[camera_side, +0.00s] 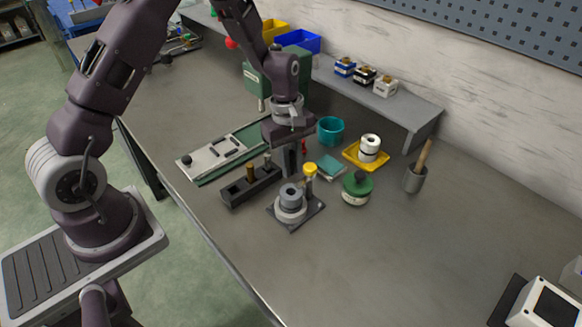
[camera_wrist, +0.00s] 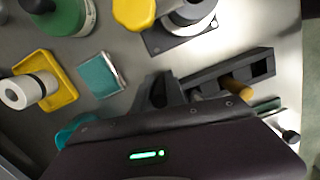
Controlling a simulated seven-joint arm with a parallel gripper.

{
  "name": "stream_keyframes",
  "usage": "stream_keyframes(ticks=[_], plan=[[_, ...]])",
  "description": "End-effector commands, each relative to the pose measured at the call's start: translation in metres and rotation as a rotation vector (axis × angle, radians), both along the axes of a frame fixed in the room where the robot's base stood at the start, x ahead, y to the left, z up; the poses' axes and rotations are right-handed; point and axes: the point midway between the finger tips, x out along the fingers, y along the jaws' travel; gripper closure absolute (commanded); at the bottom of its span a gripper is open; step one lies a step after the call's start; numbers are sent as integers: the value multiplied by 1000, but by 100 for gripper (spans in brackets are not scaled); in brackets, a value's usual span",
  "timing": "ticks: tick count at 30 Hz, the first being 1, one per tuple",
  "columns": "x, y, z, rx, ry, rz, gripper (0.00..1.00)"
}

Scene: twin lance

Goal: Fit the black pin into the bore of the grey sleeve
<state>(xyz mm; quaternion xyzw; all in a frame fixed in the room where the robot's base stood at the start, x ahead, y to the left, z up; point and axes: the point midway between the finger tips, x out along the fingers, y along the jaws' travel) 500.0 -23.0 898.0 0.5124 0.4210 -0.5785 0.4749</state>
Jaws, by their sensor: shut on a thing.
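The grey sleeve (camera_side: 291,196) stands upright on a dark square base plate near the middle of the bench. Part of it shows at the top of the wrist view (camera_wrist: 192,18). My gripper (camera_side: 291,173) points down just behind the sleeve, between it and the dark slotted block, apart from the sleeve. It is also in the wrist view (camera_wrist: 160,88). The fingers are shut on a dark thing that seems to be the black pin; they mostly hide it, and its lower end is not clear.
A yellow-capped post (camera_side: 310,172) stands close beside the sleeve. The dark slotted block (camera_side: 238,191) holds a brown peg. A green-topped round jar (camera_side: 356,187), a teal pad (camera_side: 332,167) and a yellow tray (camera_side: 351,155) are to the right. The front bench is clear.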

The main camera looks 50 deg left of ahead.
Motion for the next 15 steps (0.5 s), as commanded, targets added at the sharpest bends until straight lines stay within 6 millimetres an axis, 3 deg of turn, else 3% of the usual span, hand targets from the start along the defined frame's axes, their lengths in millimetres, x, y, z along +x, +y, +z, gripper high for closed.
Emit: stream_keyframes(ticks=[3,9,12,15], plan=[[1,0,32,2,-7,-2,100],[1,0,75,1,-5,-5,100],[-3,1,85,4,-4,-91,100],[-12,4,87,13,-8,-327,100]])
